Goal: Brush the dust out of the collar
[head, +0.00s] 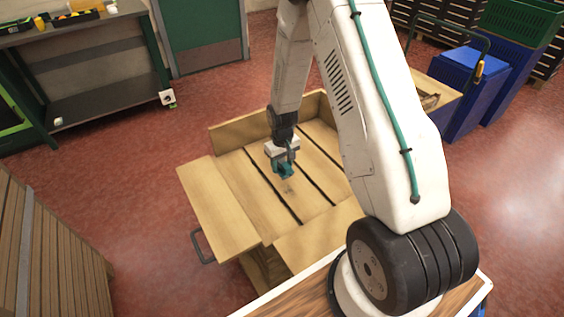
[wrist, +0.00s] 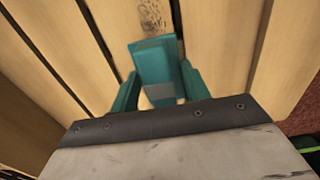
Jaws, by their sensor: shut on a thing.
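The wooden collar (head: 213,200) stands in the middle of the head view, with low board walls around a slatted floor (head: 245,185). A small dark, speckled patch (head: 289,190), which looks like dust, lies on a slat; it also shows at the top of the wrist view (wrist: 152,14). My gripper (head: 285,168) hangs inside the collar, just behind the patch. In the wrist view its teal fingers (wrist: 159,90) are shut on a teal block with a grey patch, apparently the brush (wrist: 155,58). Its bristles are hidden, and I cannot tell whether it touches the slats.
Blue bins (head: 476,95) and a green crate (head: 520,28) stand at the upper right. A shelf unit (head: 95,95) is at the upper left, a slatted wooden box (head: 45,245) at the lower left. Open red floor (head: 150,200) lies left of the collar.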

